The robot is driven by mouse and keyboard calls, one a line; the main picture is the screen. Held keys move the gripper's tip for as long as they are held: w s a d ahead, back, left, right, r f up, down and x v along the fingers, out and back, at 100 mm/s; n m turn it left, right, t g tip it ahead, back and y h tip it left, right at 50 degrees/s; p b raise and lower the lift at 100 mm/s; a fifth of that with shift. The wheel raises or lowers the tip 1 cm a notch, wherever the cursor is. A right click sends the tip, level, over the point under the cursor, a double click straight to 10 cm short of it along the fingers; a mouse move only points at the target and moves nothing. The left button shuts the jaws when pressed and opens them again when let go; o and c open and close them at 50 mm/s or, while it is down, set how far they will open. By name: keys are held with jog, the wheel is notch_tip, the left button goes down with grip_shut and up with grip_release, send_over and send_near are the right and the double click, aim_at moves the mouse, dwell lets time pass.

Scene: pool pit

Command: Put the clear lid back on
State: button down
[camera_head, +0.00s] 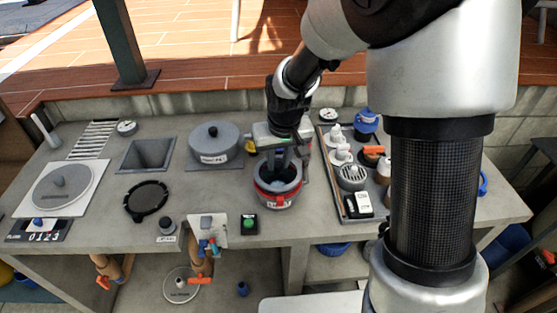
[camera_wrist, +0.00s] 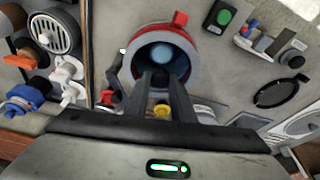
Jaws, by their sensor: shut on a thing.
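The strainer pot (camera_head: 278,201) stands on the grey counter, with a red ring at its rim. In the wrist view the pot (camera_wrist: 181,18) shows its round mouth and a pale blue inside. My gripper (camera_head: 281,165) points down over the mouth. In the wrist view my gripper (camera_wrist: 164,76) has its two dark fingers close together, shut on what I take to be the clear lid (camera_wrist: 168,62). The lid is see-through and hard to make out against the pot. The fingers hide part of it, and I cannot tell whether it touches the rim.
A black-rimmed round piece (camera_head: 148,201) lies left of the pot. A green-button box (camera_head: 249,224) is close by at the front left. A grey lidded pot (camera_head: 215,146) stands behind left. A tray (camera_head: 335,188) of valve parts crowds the right side.

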jog(key=shift+f, duration=0.1)
jog(key=shift+f+b, duration=0.7)
jog(key=shift+f+b, duration=0.3)
dwell(0.6)
jog(key=c, duration=1.3)
grip_release()
jog(key=shift+r, duration=0.2)
jog(key=shift+r+p, duration=1.7)
jog(key=shift+r, duration=0.65)
